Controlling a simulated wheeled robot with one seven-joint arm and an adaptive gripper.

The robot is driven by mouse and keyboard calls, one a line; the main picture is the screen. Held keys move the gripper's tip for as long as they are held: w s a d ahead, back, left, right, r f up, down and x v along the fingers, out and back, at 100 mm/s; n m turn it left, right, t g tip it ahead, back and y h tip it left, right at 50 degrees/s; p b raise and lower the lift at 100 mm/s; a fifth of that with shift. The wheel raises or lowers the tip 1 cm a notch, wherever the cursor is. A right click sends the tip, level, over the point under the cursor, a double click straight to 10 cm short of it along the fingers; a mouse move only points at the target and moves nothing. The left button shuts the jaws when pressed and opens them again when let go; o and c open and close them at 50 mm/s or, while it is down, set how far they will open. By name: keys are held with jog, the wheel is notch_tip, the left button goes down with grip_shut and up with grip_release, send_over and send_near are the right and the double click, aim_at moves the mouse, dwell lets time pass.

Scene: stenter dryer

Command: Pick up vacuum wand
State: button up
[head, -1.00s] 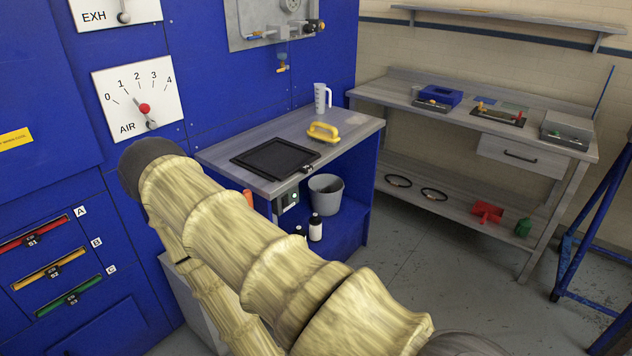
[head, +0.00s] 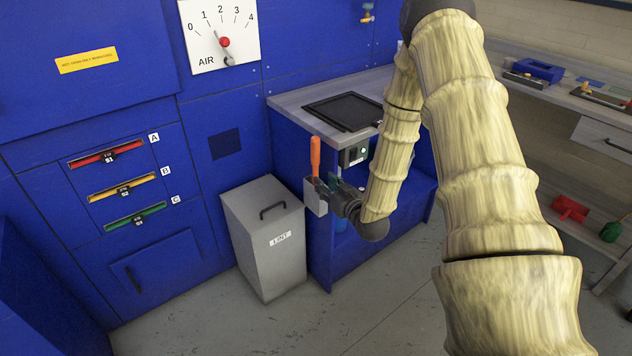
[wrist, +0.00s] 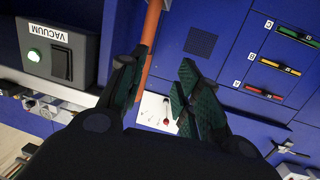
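The vacuum wand (head: 315,156) is an orange rod standing upright at the left end of the blue bench, its lower part in or behind a grey holder (head: 314,197). In the wrist view the orange wand (wrist: 151,35) runs down from the top edge, close to the left finger, which hides part of it. My gripper (head: 328,186) is beside the wand, low at the bench's side. In the wrist view my gripper (wrist: 157,93) has its two dark green fingers apart. I cannot tell whether the left finger touches the wand.
A grey LINT bin (head: 265,245) stands left of the bench. A VACUUM switch box (wrist: 60,48) with a lit green lamp is close to the left finger. The blue dryer wall has coloured slots (head: 121,188). The floor in front is clear.

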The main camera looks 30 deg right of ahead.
aim_at(318, 154)
jog(key=shift+t, duration=0.7)
jog(key=w+d+r, duration=0.2)
jog(key=w, duration=0.1)
jog(key=w+d+r, duration=0.1)
jog(key=w, duration=0.1)
jog(key=shift+r, duration=0.2)
jog(key=shift+w+d, duration=0.15)
jog(key=shift+w, duration=0.7)
jog(key=w, duration=0.3)
jog(key=shift+w+r, duration=0.35)
jog(key=shift+w, duration=0.05)
jog(key=shift+w+d+p, duration=0.1)
jog(key=shift+w+p, duration=0.2)
jog(key=shift+w, duration=0.35)
jog(key=c, duration=0.7)
